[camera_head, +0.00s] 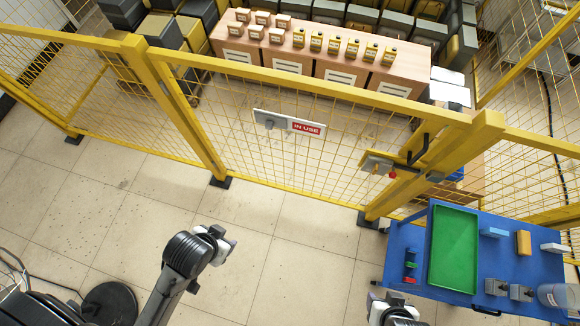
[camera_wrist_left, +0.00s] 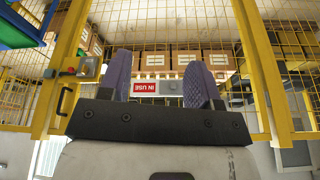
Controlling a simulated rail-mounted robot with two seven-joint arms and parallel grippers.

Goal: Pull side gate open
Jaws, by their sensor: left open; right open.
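The yellow mesh side gate (camera_head: 300,84) stands in line with its posts and looks shut. An "IN USE" sign (camera_head: 290,122) hangs on it, also visible in the left wrist view (camera_wrist_left: 146,88). A black handle (camera_head: 419,151) and a latch plate with a red knob (camera_head: 378,166) sit at its right end. The handle also shows at the left in the left wrist view (camera_wrist_left: 66,99). My left gripper (camera_head: 222,244) is in front of the gate, apart from it, with open, empty fingers (camera_wrist_left: 160,84). My right gripper (camera_head: 393,306) is open at the bottom edge, partly cut off.
A blue cart (camera_head: 408,250) with a green tray (camera_head: 454,245) and small parts stands at the right, close to the gate's latch end. The tiled floor before the gate is clear.

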